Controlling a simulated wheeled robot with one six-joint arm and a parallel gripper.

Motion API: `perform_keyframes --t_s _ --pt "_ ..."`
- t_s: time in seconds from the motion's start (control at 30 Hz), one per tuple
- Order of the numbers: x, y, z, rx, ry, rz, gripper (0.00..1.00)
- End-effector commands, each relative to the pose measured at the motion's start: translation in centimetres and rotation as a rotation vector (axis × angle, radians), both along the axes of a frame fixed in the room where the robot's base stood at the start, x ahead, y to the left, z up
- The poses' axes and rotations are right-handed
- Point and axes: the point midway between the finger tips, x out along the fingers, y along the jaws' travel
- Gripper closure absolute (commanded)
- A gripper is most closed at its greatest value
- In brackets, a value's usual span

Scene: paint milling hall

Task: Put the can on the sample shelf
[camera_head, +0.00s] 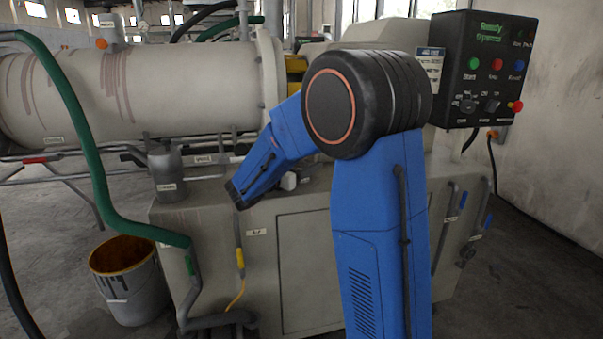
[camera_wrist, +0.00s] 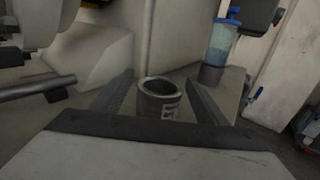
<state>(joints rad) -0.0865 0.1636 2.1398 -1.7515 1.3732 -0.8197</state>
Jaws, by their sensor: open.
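In the wrist view a grey, open-topped can (camera_wrist: 158,100) with a pale printed label stands upright ahead of my gripper (camera_wrist: 163,85). The two dark fingers are spread apart, one on each side of the can in the picture. Whether the can is fully between the fingers or a little beyond them, I cannot tell. The can's lower part is hidden behind the gripper body. In the head view my blue arm covers the area around the gripper, and I cannot make out the can there. I cannot pick out the sample shelf for sure in either view.
A blue-capped clear container (camera_wrist: 221,42) stands behind and right of the can. In the head view a grey labelled vessel (camera_head: 168,172) sits on the machine's ledge, left of my arm. A bucket (camera_head: 130,283), green hose (camera_head: 92,150) and control box (camera_head: 483,75) surround the machine.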

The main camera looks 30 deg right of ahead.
Motion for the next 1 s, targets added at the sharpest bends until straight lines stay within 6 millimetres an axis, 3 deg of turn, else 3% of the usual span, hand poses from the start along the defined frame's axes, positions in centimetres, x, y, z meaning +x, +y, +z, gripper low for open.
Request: perform_keyframes --t_s 0.13,0.4,0.47,0.6,0.7,1.0 --pt "0.6 -1.9 0.0 0.0 0.0 -0.003 0.32" --pt "0.9 -2.3 0.0 0.0 0.0 0.0 0.32" --pt "0.8 -2.3 0.0 0.0 0.001 0.0 0.42" --pt "0.8 -2.3 0.0 0.0 0.001 0.0 0.75" --pt "0.8 -2.3 0.0 0.0 0.001 0.0 0.8" --pt "0.5 -2.2 0.3 0.0 0.0 0.0 0.8"
